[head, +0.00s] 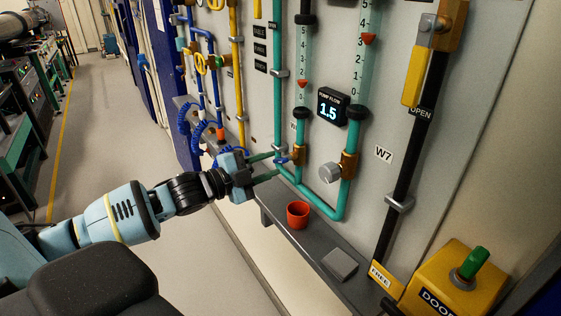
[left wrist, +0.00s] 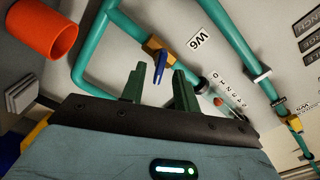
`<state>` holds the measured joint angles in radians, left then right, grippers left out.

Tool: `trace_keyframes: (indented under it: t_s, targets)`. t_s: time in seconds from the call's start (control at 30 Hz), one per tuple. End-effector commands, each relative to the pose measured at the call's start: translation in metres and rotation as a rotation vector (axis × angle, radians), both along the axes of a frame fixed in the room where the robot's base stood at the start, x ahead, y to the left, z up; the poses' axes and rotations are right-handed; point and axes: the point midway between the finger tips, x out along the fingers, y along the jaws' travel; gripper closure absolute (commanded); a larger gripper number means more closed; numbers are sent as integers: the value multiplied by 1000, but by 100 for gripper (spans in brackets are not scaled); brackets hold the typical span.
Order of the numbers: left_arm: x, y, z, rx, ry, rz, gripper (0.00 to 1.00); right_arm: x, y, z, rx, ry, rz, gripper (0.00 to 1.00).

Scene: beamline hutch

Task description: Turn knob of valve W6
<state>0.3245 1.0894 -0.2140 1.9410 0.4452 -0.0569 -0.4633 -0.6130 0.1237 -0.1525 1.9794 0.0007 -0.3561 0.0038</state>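Valve W6 (head: 299,155) is a brass body on a teal pipe with a small blue knob (head: 282,161). The left wrist view shows the brass body (left wrist: 152,46), the blue knob (left wrist: 160,65) and the W6 label (left wrist: 198,38). My left gripper (head: 276,163) is open at the valve, its two green fingers pointing at the knob. In the left wrist view the fingertips (left wrist: 159,74) lie either side of the knob's lower end, with gaps on both sides. I cannot tell how deep the knob sits between them. My right gripper is not in view.
Valve W7 with a grey round knob (head: 330,173) is just right of W6. A grey shelf (head: 313,247) below holds an orange cup (head: 298,214) and a grey block (head: 340,263). Pipes and flow tubes crowd the panel. The floor (head: 110,140) at left is clear.

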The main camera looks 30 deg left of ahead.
Motion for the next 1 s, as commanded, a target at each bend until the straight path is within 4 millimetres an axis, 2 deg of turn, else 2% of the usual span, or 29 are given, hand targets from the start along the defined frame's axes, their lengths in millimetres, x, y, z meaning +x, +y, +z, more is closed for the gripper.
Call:
trace_keyframes:
  t_s: [0.4, 0.87, 1.0]
  targets:
    - [30, -12, 1, 0, -2, 0, 69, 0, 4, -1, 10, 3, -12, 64]
    - [35, -15, 1, 1, 0, 0, 69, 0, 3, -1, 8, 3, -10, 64]
    - [35, -15, 1, 1, 0, 0, 86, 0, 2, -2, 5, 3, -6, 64]
